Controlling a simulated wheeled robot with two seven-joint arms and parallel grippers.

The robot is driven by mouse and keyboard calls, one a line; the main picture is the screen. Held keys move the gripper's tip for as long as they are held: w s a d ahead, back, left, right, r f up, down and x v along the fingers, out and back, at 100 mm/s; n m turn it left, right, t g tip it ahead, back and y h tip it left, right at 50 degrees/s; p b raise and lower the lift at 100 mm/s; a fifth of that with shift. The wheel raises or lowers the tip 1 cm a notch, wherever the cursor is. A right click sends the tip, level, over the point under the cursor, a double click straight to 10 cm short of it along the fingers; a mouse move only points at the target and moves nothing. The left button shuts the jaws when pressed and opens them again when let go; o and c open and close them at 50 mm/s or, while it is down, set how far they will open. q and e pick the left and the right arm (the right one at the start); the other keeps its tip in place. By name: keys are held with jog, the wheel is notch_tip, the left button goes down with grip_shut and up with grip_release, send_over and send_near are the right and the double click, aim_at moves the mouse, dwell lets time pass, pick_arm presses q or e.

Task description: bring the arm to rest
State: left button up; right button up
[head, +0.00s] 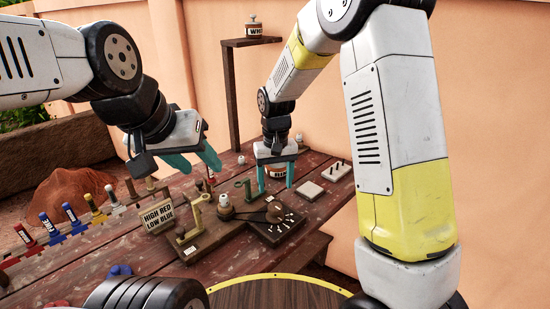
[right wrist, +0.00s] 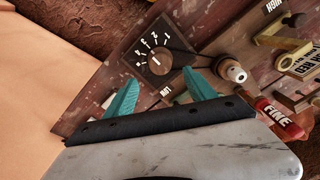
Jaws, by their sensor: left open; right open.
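My left gripper (head: 195,160) is open and empty, held above the wooden workbench (head: 110,260) at centre left in the head view. My right gripper (head: 276,180) is open, pointing down over the back of the bench. It also shows in the right wrist view (right wrist: 164,84), where its two teal fingers are spread with nothing held between them. A black dial plate (right wrist: 159,51) with white numbers lies beyond the fingers there.
A sign (head: 158,216) reading "HIGH RED LOW BLUE" stands by a wooden lever fixture. Several red, blue, yellow and white handled pieces line the left. A post carries a shelf (head: 250,42) with a jar. A pale tile (head: 308,195) lies right. A round yellow-rimmed top (head: 275,292) is in front.

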jog(key=s+d+r+m+t+y, duration=0.1)
jog(key=s+d+r, duration=0.35)
jog(key=r, duration=0.25)
jog(key=s+d+r+t+y, duration=0.1)
jog(key=s+d+r+t, duration=0.1)
jog(key=s+d+r, duration=0.45)
jog(key=s+d+r+m+t, duration=0.1)
jog(key=s+d+r+t, duration=0.2)
jog(key=s+r, duration=0.3)
jog(key=s, duration=0.3)
